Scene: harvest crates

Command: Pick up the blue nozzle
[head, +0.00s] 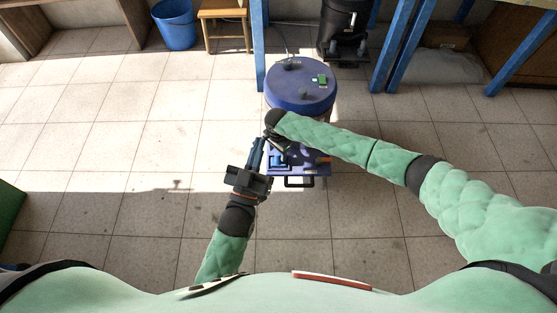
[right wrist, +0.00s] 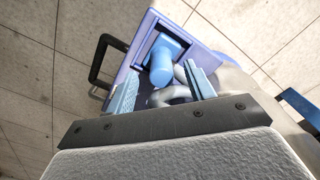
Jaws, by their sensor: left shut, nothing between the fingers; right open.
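The blue nozzle (right wrist: 165,62) lies in a compartment of a purple-blue box (right wrist: 143,32) in the right wrist view. In the head view it seems to be the light blue shape (head: 278,160) at the left of the box (head: 312,174). My right gripper (right wrist: 163,88) is open, with its light blue fingers on either side of the space just in front of the nozzle; contact does not show. Its fingers are mostly hidden under my wrist in the head view. My left gripper (head: 258,148) is shut and empty, at the box's left edge.
A grey, hose-like curved piece (right wrist: 172,95) lies beside the nozzle. The box has a black handle (head: 300,183). A round drum with a blue lid (head: 300,98) stands behind it, with small items on top. A blue bucket (head: 175,25) and wooden stool (head: 222,14) stand farther back. Floor at left is clear.

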